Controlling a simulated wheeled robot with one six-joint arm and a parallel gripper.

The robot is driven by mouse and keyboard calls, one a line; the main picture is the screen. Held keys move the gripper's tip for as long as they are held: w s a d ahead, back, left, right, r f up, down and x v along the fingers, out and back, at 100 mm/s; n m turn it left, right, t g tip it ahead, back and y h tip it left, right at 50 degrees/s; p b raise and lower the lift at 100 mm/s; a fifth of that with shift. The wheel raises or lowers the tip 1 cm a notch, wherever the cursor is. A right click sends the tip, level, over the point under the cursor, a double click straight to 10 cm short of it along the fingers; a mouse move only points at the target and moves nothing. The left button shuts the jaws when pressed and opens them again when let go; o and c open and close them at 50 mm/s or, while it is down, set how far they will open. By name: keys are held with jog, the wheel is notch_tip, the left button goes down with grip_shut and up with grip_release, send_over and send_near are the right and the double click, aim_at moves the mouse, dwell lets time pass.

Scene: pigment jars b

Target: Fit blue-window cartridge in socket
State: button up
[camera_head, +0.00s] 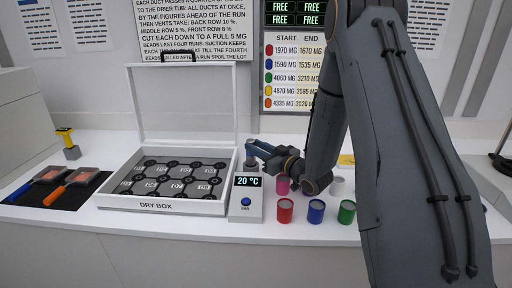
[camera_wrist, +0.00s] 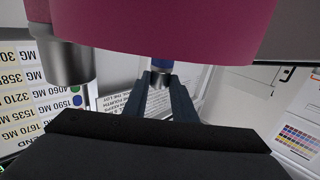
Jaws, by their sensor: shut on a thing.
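In the wrist view my gripper (camera_wrist: 160,90) is shut on the cartridge (camera_wrist: 160,66), a small grey cylinder with a blue band. In the head view my gripper (camera_head: 251,152) is behind and above the white temperature unit (camera_head: 246,214), between the dry box and the jars. A grey piece (camera_head: 251,163) shows below the fingers there; I cannot tell whether it is the cartridge. I cannot make out the socket for certain in either view.
The dry box (camera_head: 148,202) stands left with its clear lid up. Magenta (camera_head: 283,185), red (camera_head: 285,211), blue (camera_head: 316,211) and green (camera_head: 347,212) jars stand to the right. In the wrist view, a magenta surface (camera_wrist: 165,25) and grey cylinder (camera_wrist: 65,62) are close.

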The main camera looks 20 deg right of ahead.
jog(key=shift+f+b, duration=1.1)
jog(key=shift+f, duration=0.65)
jog(key=o, duration=1.2)
jog(key=shift+c, duration=0.2)
